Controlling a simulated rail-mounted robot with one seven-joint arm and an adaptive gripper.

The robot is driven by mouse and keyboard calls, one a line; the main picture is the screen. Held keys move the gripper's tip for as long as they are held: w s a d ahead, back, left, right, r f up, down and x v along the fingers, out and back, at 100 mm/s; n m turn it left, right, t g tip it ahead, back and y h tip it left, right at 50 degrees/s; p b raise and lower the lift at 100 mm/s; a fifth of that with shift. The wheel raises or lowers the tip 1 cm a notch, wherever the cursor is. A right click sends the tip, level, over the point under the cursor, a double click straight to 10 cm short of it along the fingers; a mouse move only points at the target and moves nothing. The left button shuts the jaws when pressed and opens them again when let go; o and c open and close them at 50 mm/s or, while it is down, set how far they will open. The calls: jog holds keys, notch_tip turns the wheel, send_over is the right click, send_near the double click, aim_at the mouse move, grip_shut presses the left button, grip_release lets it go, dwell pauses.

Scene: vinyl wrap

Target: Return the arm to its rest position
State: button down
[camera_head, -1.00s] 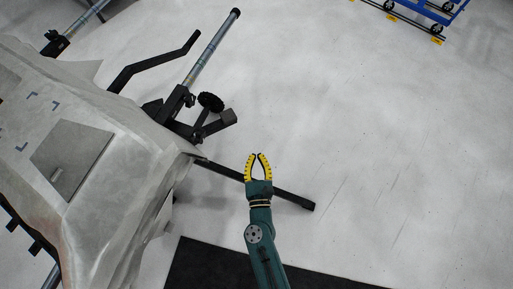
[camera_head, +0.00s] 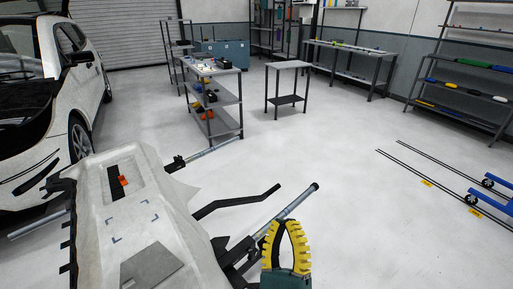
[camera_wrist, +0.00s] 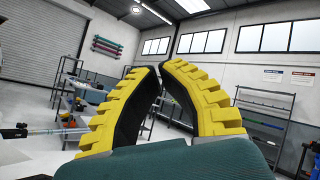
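My gripper (camera_head: 284,224) shows at the bottom of the head view, raised with its yellow, ribbed fingers pointing up. In the wrist view the two fingers (camera_wrist: 162,68) curve toward each other, with a narrow gap between their tips. Nothing is held between them. In the head view the gripper stands in front of the stand's dark frame, to the right of the wrapped panel (camera_head: 95,215). Most of my arm is out of the head view.
On the panel lie an orange tool (camera_head: 123,180) and a grey sheet (camera_head: 152,268). A stand bar (camera_head: 290,203) reaches out beyond the gripper. A white car (camera_head: 88,80) stands left, a shelved cart (camera_head: 228,98) and small table (camera_head: 288,66) behind.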

jog(key=s+a+r+n+y+p, duration=0.2)
jog(key=s+r+n+y, duration=0.15)
jog(key=r+n, duration=0.65)
jog(key=s+a+r+n+y+p, duration=0.2)
jog(key=s+r+n+y, duration=0.15)
jog(key=r+n, duration=0.7)
jog(key=s+d+n+g+h, duration=0.3)
jog(key=d+n+h, duration=0.25)
jog(key=n, duration=0.35)
notch_tip(320, 180, up, 39)
jog(key=p, duration=3.8)
jog(key=shift+a+f, duration=0.2)
jog(key=shift+s+h, duration=0.1)
jog(key=shift+h, duration=0.35)
